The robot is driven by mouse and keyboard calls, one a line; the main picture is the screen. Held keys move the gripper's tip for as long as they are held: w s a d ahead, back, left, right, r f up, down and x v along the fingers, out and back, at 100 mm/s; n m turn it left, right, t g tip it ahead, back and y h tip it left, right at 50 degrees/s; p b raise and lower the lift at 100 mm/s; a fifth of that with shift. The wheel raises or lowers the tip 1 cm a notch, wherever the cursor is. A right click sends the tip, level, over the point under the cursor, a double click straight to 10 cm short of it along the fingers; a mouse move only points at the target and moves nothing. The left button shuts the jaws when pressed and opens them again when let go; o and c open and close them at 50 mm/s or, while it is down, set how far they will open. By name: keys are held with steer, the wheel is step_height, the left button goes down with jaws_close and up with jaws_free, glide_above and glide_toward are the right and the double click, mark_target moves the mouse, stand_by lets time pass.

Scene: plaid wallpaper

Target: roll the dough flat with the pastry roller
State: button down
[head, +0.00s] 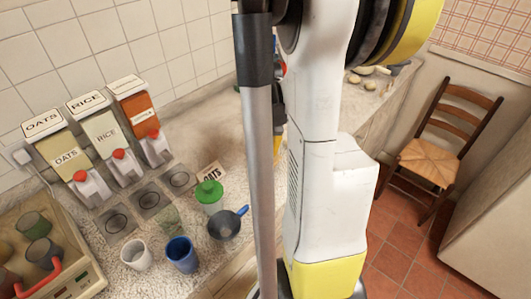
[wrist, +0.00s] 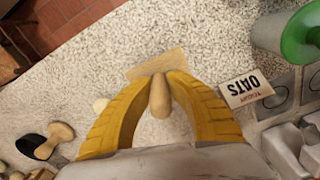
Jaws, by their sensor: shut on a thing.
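My gripper (wrist: 160,84) is shut on the wooden handle of the pastry roller (wrist: 156,64) in the wrist view. The roller's pale wooden cylinder lies crosswise just beyond the fingertips, over the speckled counter. Whether it touches the counter, I cannot tell. No flat dough is clear under the roller. In the head view my arm hides the roller and most of the gripper. Pale round pieces (head: 366,70) lie on the far counter there, too small to identify.
An OATS card (wrist: 246,88) and a green-lidded jar (wrist: 284,32) stand right of the roller. A wooden-handled tool (wrist: 54,140) lies at left. Dispensers (head: 120,160), cups (head: 182,254) and a dark pan (head: 226,226) fill the counter's left. A chair (head: 433,150) stands on the floor.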

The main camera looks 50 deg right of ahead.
mark_target(266, 140)
step_height(266, 140, up, 7)
steer(key=p, duration=0.5)
steer(key=shift+f, duration=0.1)
steer(key=shift+w+f, duration=0.1)
steer(key=shift+w+d+f+b, duration=0.1)
steer(key=shift+w+f+b, duration=0.25)
steer(key=shift+f+b, duration=0.55)
steer(key=shift+w+f+b, duration=0.35)
steer(key=shift+f+b, duration=0.4)
steer(key=shift+f, duration=0.2)
steer(key=shift+w+d+f+b, duration=0.1)
steer(key=shift+w+f+b, duration=0.25)
steer(key=shift+f+b, duration=0.55)
steer(key=shift+f, duration=0.5)
steer(key=shift+r, duration=0.1)
